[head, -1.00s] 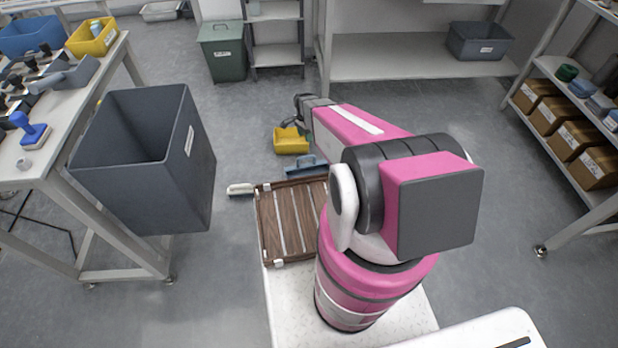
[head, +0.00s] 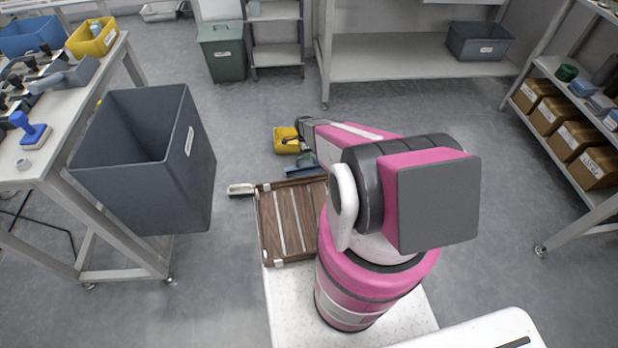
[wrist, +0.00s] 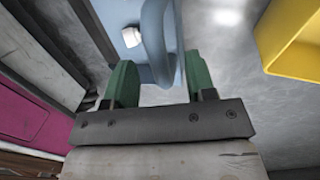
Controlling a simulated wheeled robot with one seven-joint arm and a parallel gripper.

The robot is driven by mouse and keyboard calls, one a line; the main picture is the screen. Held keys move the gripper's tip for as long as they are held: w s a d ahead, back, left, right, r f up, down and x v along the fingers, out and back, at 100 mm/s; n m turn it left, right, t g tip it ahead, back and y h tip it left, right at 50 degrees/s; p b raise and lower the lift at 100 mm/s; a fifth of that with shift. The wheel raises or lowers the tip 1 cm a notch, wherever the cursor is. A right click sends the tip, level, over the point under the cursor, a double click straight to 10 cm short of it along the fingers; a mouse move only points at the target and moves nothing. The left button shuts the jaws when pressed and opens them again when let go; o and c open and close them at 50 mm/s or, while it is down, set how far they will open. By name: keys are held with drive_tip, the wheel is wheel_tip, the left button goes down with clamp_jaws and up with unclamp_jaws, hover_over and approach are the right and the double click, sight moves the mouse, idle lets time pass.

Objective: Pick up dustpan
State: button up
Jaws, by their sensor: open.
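The blue dustpan (head: 301,170) lies beyond the wooden slatted deck in the head view, partly hidden by my arm. In the wrist view the light blue dustpan (wrist: 136,14) fills the top middle, with its looped handle (wrist: 158,45) standing toward me. My gripper (wrist: 160,82) is open, with one green finger on each side of the handle. I cannot tell whether either finger touches it. In the head view my gripper (head: 300,144) is above the dustpan and partly covers the yellow bin.
The yellow bin (head: 284,136) stands just beyond the dustpan, and its wall shows close on the right in the wrist view (wrist: 300,42). A pale block-like item (head: 241,189) lies left of the deck (head: 270,225).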

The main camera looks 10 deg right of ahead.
drive_tip(key=f, duration=0.2)
drive_tip(key=s+f, duration=0.1)
drive_tip(key=f, duration=0.1)
drive_tip(key=shift+d+f, duration=0.15)
drive_tip(key=shift+f, duration=0.05)
clamp_jaws()
drive_tip(key=shift+r, duration=0.15)
